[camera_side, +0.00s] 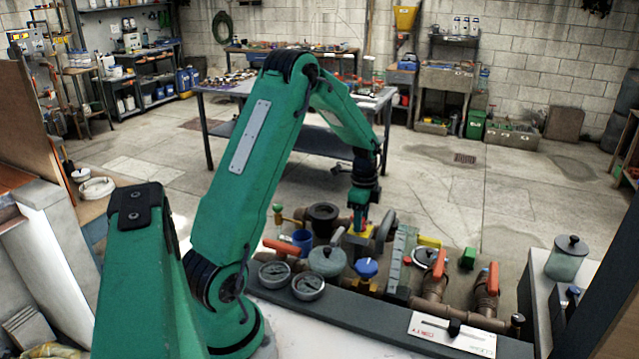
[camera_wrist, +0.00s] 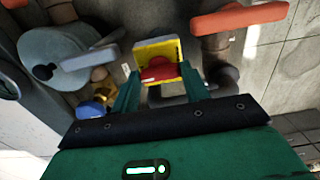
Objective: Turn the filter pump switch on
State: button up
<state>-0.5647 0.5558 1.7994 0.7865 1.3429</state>
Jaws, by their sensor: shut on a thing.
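The filter pump switch is a red rotary knob (camera_wrist: 160,72) on a yellow plate (camera_wrist: 158,49), between my fingers in the wrist view. In the side view the yellow switch box (camera_side: 352,246) shows low among the pipes, and the knob is mostly hidden by my gripper. My gripper (camera_side: 360,222) points down at the switch from above. In the wrist view, my gripper (camera_wrist: 159,88) has one green finger on each side of the red knob and is shut on it. The knob's exact on or off angle cannot be told.
A grey-green round-lidded pot (camera_side: 327,261), a blue knob (camera_side: 367,268) and orange-handled valves (camera_side: 439,264) crowd around the switch. A grey ribbed block (camera_side: 401,260) stands to its right. A dark ledge (camera_side: 380,317) with a slider panel (camera_side: 453,333) runs in front.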

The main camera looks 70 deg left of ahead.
jog(key=shift+r, duration=0.1)
dwell(0.3)
jog(key=o, duration=1)
jog(key=shift+r, duration=3.85)
